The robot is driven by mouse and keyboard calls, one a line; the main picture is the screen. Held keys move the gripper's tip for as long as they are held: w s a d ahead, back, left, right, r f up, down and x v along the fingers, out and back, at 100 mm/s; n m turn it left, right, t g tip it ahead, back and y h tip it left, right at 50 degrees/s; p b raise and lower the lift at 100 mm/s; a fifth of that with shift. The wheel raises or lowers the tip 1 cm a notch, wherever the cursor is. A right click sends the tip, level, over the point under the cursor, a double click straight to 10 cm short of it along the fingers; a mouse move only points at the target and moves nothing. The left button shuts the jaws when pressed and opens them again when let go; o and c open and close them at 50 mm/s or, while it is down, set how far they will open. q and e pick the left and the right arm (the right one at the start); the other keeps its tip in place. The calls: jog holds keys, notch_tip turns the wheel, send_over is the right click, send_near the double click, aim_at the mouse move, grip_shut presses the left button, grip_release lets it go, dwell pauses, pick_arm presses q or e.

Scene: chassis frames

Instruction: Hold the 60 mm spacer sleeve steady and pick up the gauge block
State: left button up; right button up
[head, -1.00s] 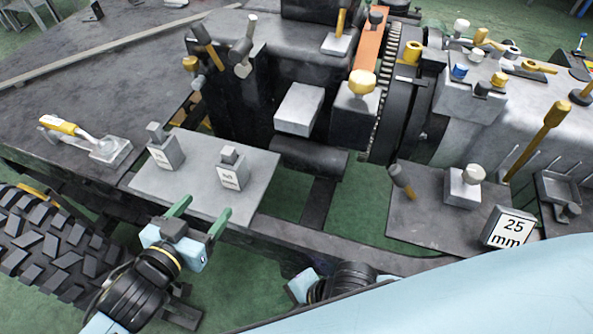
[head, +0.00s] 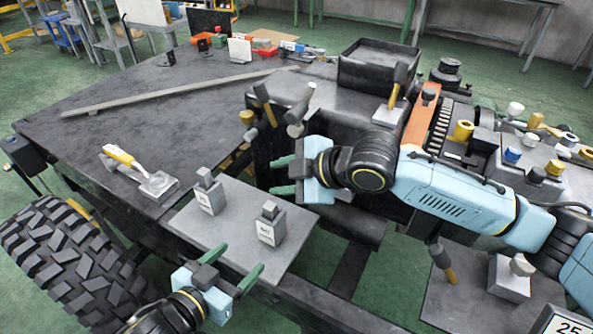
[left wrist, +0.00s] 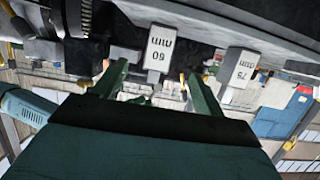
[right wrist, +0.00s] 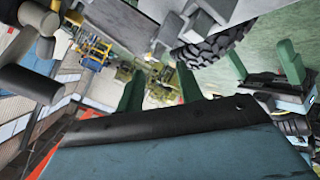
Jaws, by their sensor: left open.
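Two grey labelled blocks, each with a smaller grey block protruding from its top, stand upright on a grey plate (head: 232,252). The left wrist view reads the 60 mm spacer sleeve (left wrist: 158,50) and a 75 mm one (left wrist: 238,68). In the head view the 60 mm sleeve (head: 267,230) is the nearer, right one. The small block (head: 269,209) on it looks like the gauge block. My left gripper (head: 229,266) is open and empty, at the plate's near edge, apart from the sleeve. My right gripper (head: 283,174) is open and empty, above and behind the sleeve.
A yellow-handled tool (head: 135,168) lies left of the plate. A dark block with upright handles (head: 299,105) stands behind my right gripper. A big tyre (head: 72,265) is at the lower left. A second plate (head: 455,290) with a grey block (head: 508,278) is at right.

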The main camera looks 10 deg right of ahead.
aim_at(266, 234)
pick_arm(q)
jog(key=x, duration=1.3)
jog(key=shift+w+d+f, duration=0.1)
jog(key=shift+w, duration=0.05)
pick_arm(e)
jog(key=d+g+h, duration=0.1)
jog(key=g, duration=0.1)
jog(key=g+h, duration=0.1)
jog(key=g, duration=0.2)
jog(key=d+g+h, duration=0.1)
jog(key=g, duration=0.1)
jog(key=shift+w+d+r+g, duration=0.2)
jog(key=shift+w+d+g, duration=0.1)
jog(key=shift+d, duration=0.05)
